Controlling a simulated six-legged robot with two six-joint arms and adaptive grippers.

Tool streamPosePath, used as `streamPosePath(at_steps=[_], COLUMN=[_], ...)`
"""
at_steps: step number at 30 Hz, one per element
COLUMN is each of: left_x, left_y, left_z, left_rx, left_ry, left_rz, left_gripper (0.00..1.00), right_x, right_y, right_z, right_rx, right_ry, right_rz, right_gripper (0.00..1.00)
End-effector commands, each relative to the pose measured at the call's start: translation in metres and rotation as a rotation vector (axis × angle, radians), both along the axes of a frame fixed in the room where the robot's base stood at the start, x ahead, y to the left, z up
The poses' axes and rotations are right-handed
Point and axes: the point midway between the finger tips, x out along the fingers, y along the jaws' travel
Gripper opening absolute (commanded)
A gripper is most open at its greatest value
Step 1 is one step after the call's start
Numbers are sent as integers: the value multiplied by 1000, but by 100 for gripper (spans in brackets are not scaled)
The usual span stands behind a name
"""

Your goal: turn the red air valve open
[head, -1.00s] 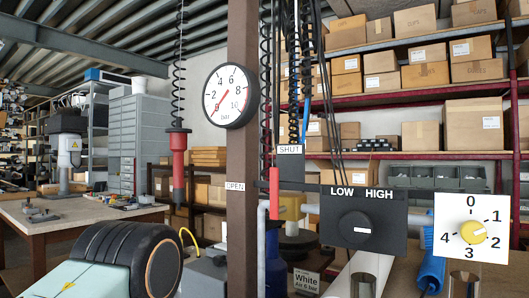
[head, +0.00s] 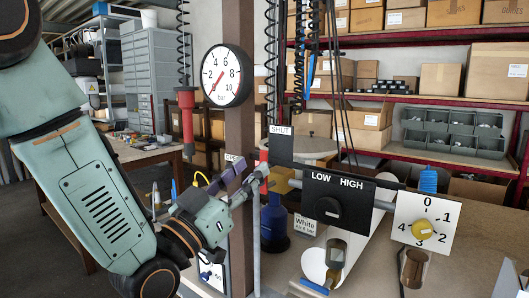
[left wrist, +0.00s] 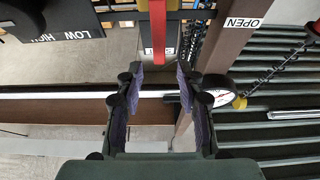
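The red air valve lever (head: 263,156) is beside the brown post, under the SHUT label (head: 280,130). In the head view only a small red part shows behind my left gripper (head: 251,173). In the left wrist view the red lever (left wrist: 158,30) hangs straight ahead, its end in line with the gap between the fingertips. My left gripper (left wrist: 160,78) is open, with one purple-padded finger to each side of that gap. I cannot tell how deep the lever reaches between them. The OPEN label (left wrist: 243,22) is upside down there, and partly hidden in the head view. My right gripper is not in view.
A pressure gauge (head: 227,76) is on the brown post (head: 240,120). A black LOW/HIGH switch panel (head: 338,200) and a white dial plate (head: 424,222) stand to the right. A red hanging hand control (head: 187,122) is left of the post. Cables hang above the valve.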

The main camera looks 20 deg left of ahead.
Motion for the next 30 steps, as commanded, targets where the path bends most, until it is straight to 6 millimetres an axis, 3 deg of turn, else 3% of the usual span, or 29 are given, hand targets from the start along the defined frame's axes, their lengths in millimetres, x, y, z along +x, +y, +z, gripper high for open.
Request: streamPosePath(at_steps=[12,23,30], left_x=[45,48,48], left_y=[-18,-21,-21], left_z=[20,21,21], left_rx=[3,0,0], left_ry=[2,3,3], left_rz=[0,1,1], left_gripper=[38,38,18], right_x=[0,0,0], right_y=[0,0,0], right_z=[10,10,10], right_rx=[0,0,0], right_ry=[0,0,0], right_rz=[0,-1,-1], right_gripper=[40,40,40])
